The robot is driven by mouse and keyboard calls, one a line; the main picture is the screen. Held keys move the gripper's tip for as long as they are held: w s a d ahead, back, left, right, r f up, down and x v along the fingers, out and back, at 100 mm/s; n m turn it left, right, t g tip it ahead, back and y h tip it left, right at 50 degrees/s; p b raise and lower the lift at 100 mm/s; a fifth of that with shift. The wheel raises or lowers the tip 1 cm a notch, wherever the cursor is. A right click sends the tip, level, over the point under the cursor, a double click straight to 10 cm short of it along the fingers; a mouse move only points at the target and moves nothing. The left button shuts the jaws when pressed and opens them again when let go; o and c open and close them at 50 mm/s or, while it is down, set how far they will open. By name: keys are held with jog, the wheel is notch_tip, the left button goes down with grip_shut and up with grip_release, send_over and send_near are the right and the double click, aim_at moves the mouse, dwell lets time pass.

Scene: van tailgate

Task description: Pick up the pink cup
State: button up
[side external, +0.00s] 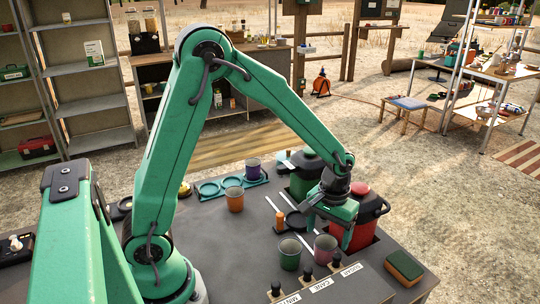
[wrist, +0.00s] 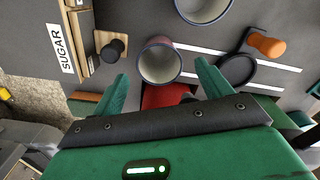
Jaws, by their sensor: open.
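The pink cup (side external: 325,248) stands upright on the dark worktop, beside a green cup (side external: 289,254). In the wrist view the pink cup (wrist: 160,62) shows its pale, empty inside, just beyond and between my fingertips. My gripper (side external: 331,225) hangs above and behind the cup in the side view, near the red container. In the wrist view its two green fingers (wrist: 162,74) are spread apart with nothing held. How far the fingertips are above the rim is hard to tell. The green cup's rim (wrist: 204,8) is cut off at the top of the wrist view.
A red container (side external: 368,215) and a green container (side external: 305,175) stand close to my gripper. Black-knobbed labelled blocks (side external: 307,274) line the front. A sponge (side external: 404,267) lies right; an orange cup (side external: 235,200) stands further left.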

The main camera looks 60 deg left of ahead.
jog(key=shift+f, duration=0.65)
jog(key=c, duration=1.3)
jog(key=shift+s+r, duration=0.15)
jog(key=shift+s+d+r, duration=0.15)
jog(key=shift+s+r, duration=0.1)
jog(key=shift+r, duration=0.2)
notch_tip(320, 180, up, 10)
jog(key=r, duration=0.1)
jog(key=s+d, duration=0.2)
jog(key=s, duration=0.4)
jog(key=s+d, duration=0.3)
jog(key=s, duration=0.2)
jog(key=s+d, duration=0.2)
jog(key=s, duration=0.4)
jog(key=shift+s+d+f, duration=0.15)
jog(key=shift+s+f, duration=0.15)
jog(key=shift+s, duration=0.05)
